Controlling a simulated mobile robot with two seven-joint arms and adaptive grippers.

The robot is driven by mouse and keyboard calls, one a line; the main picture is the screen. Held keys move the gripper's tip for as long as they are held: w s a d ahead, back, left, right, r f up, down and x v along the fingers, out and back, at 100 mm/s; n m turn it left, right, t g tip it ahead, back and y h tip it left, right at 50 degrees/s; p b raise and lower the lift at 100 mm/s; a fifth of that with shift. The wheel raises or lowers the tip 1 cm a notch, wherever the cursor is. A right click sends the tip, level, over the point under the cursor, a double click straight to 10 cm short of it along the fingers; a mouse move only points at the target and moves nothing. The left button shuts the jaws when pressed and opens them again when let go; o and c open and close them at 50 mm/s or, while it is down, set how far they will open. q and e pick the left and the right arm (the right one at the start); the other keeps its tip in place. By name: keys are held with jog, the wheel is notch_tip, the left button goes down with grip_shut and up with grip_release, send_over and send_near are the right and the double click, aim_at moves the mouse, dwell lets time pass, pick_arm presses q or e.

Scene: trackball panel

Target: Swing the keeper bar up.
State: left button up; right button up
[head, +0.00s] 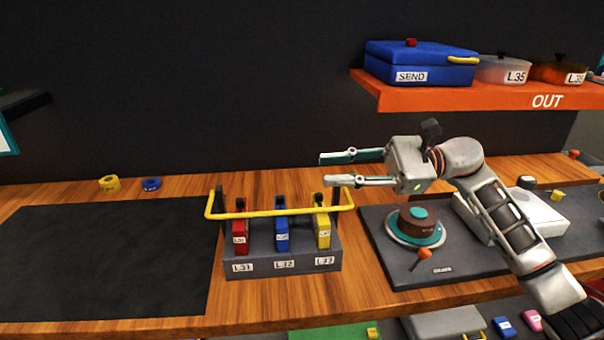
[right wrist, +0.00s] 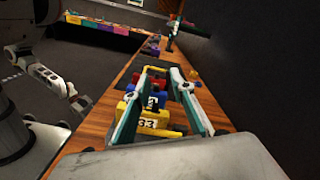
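The keeper bar (head: 280,212) is a yellow bar that runs across the front of a grey block (head: 283,262), with dark posts at both ends. Behind it stand a red lever (head: 239,236), a blue lever (head: 282,236) and a yellow lever (head: 322,232). The block's labels read L31, L32 and L33. My right gripper (head: 322,171) is open and empty, above and just behind the bar's right end, fingers pointing left. In the right wrist view, the levers and part of the yellow bar (right wrist: 157,68) show between its fingers.
A dark panel with a brown-and-teal trackball (head: 418,222) and an orange-tipped stick (head: 424,253) lies right of the block. A black mat (head: 105,260) lies left. Yellow (head: 109,183) and blue (head: 151,184) tape rolls sit behind. An orange OUT shelf (head: 450,99) overhangs at the upper right.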

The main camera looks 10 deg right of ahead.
jog(key=a+p, duration=0.1)
jog(key=a, duration=0.5)
jog(key=shift+a, duration=0.2)
